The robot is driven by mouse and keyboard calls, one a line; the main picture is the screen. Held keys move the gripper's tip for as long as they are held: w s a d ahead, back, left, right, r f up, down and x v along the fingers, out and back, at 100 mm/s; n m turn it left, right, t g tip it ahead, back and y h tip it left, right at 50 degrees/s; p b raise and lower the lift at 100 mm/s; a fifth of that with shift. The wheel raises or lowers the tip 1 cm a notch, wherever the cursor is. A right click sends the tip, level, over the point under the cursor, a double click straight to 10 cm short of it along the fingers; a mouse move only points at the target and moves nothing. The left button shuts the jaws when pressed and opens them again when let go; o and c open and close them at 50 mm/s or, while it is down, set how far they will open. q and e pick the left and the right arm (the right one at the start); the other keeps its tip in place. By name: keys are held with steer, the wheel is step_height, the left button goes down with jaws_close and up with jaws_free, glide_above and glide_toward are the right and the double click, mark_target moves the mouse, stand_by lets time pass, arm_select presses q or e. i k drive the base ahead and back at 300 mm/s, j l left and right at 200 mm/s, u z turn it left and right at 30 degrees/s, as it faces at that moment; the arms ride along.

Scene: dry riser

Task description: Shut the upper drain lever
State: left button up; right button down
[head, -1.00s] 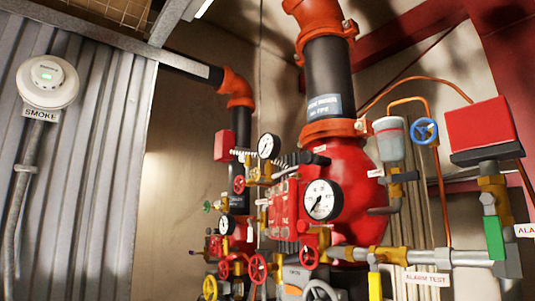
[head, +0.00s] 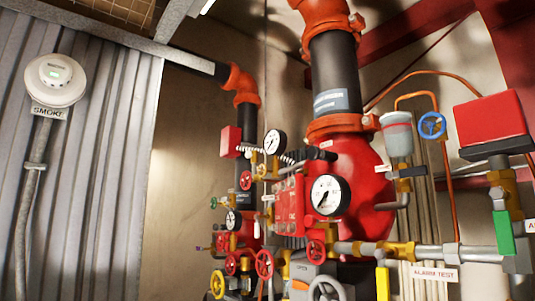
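Neither of my grippers is in view. The red valve assembly (head: 350,175) with its pipes fills the middle and right. I cannot tell which part is the upper drain lever; no readable label names it. A green lever-like handle (head: 503,233) hangs down at the right, below a brass fitting. A yellow lever-like handle (head: 383,284) points down at the bottom edge, beside the "ALARM TEST" tag (head: 436,273). The lower part of the assembly is cut off by the frame.
Several red handwheels (head: 264,263) crowd the lower middle. A blue handwheel (head: 432,125) sits on a copper line. A red box (head: 490,120) stands out at the right. A smoke detector (head: 56,80) is at left.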

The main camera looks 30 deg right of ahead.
mark_target(257, 230)
steer(key=z, duration=1.45)
